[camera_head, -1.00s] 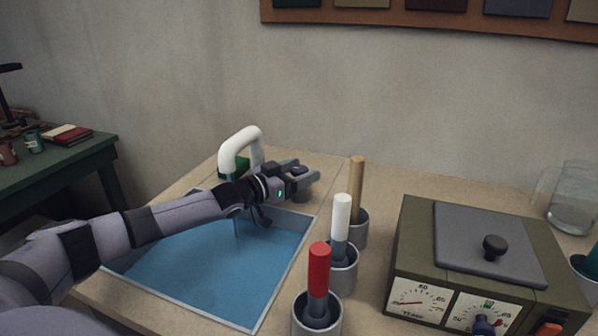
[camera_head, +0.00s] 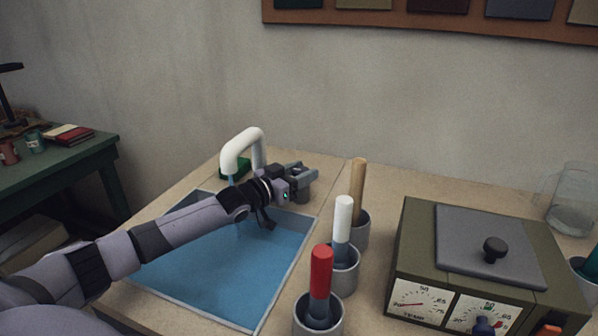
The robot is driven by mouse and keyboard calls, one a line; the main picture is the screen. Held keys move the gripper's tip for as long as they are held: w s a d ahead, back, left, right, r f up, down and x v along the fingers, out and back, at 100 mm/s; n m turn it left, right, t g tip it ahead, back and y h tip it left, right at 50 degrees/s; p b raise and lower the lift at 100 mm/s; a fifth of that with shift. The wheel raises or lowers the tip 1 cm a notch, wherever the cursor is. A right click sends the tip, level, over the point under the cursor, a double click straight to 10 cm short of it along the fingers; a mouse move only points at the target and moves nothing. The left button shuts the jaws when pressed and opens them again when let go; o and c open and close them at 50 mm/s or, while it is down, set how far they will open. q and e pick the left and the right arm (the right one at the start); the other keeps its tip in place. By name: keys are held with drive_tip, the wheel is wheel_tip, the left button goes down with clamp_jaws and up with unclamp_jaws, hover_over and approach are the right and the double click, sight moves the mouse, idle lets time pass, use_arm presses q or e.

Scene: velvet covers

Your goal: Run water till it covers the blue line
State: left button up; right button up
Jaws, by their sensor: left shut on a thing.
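The basin (camera_head: 262,322) is set into the counter and holds blue water (camera_head: 215,265). A white curved faucet (camera_head: 240,145) stands at its back edge, with a green base behind. A thin stream seems to fall below the spout, partly behind my arm. My left gripper (camera_head: 302,176) is just right of the faucet, shut on a grey knob (camera_head: 301,192) that its fingers mostly hide. No blue line can be made out in the basin. My right gripper is not in view.
Cups with red (camera_head: 320,270), white (camera_head: 343,218) and wooden (camera_head: 358,186) handles stand right of the basin. An olive box with dials (camera_head: 415,250) and a glass jug (camera_head: 574,205) are farther right. A green side table (camera_head: 60,160) is at left.

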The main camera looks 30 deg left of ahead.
use_arm(q)
drive_tip(key=shift+d+r, duration=0.25)
drive_tip(key=shift+d, duration=0.15)
drive_tip(key=shift+w+r+n+y+p, duration=0.1)
drive_tip(key=shift+r+n+y+p, duration=0.2)
drive_tip(key=shift+n+y+p, duration=0.55)
drive_tip(key=shift+a+r+t+y+p, duration=0.1)
drive_tip(key=shift+t+y+p, duration=0.25)
drive_tip(key=shift+p, duration=0.5)
drive_tip(key=shift+a+n+y+p, duration=0.1)
drive_tip(key=shift+n+y+p, duration=0.45)
drive_tip(key=shift+y+p, duration=0.3)
drive_tip(key=shift+f+y+p, duration=0.25)
drive_tip(key=shift+y+p, duration=0.05)
drive_tip(key=shift+y, duration=0.15)
drive_tip(key=shift+a+f, duration=0.1)
drive_tip(key=o, duration=1.1)
drive_tip(key=shift+c, duration=0.2)
drive_tip(key=shift+f, duration=0.15)
